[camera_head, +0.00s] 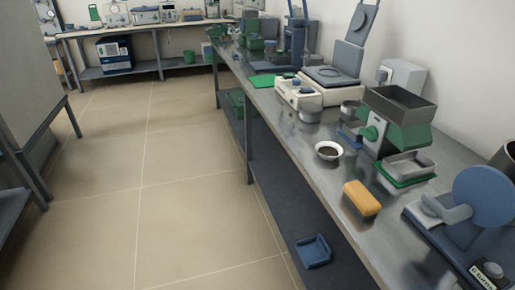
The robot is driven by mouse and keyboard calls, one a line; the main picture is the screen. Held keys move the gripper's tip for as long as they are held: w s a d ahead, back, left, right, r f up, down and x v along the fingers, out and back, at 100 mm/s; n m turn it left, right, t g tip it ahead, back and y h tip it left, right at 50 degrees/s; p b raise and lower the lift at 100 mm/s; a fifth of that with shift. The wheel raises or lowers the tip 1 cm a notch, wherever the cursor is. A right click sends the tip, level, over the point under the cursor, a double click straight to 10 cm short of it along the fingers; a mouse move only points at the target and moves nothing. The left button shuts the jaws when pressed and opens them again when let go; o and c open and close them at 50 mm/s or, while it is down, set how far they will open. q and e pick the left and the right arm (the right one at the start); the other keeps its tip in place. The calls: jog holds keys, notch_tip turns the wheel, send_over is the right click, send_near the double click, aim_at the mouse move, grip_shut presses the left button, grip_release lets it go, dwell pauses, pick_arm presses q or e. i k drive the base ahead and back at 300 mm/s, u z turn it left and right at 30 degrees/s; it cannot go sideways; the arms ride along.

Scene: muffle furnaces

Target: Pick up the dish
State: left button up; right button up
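A small white dish (328,151) with dark contents sits on the grey metal bench (307,168), near its front edge. It stands upright and apart from the things around it. Neither of my grippers shows in the head view.
A yellow-orange block (361,198) lies nearer on the bench. A green and grey hopper machine (396,118), a metal tray on a green base (409,166) and a white balance (299,93) stand around the dish. A blue item (313,250) lies on the lower shelf. The tiled floor (190,180) is clear.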

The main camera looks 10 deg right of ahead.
aim_at(327, 150)
jog(key=u, duration=0.8)
jog(key=i, duration=2.9)
jog(key=z, duration=3.75)
